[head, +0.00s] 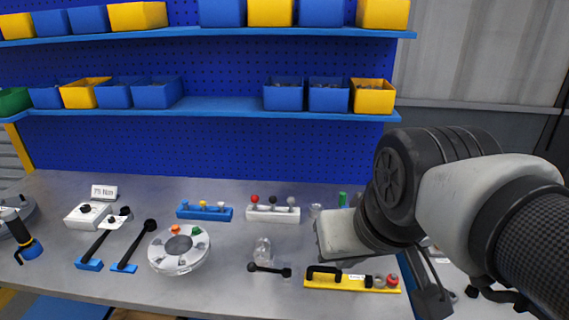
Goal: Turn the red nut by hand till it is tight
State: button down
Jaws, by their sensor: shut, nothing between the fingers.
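The round pale flanged shell (170,266) lies on the bench at left of centre, with a dark opening in its middle. An orange-red nut (175,229) and a green nut (196,230) show on its far rim. A separate red piece (392,279) sits at the right end of a yellow holder (325,283). I cannot tell for sure which of these is the red nut, or how tight it sits. My gripper (342,236) is over the bench at right of centre, above the yellow holder and apart from the shell. It is shut and empty; its fingertips are not clearly visible.
A blue rack (204,213) and a white rack (273,215) with coloured knobs stand behind. Black-handled tools (136,245) lie left of the shell. A clear part (263,250) and a black tool (268,268) lie between shell and gripper. Shelves with bins are above.

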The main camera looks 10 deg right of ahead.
aim_at(392, 283)
jog(key=z, duration=0.5)
jog(key=i+l+u, duration=0.1)
jog(key=l, duration=0.35)
jog(key=z, duration=0.3)
jog(key=k+l+u, duration=0.3)
jog(key=i+l, duration=0.15)
jog(key=i, duration=0.1)
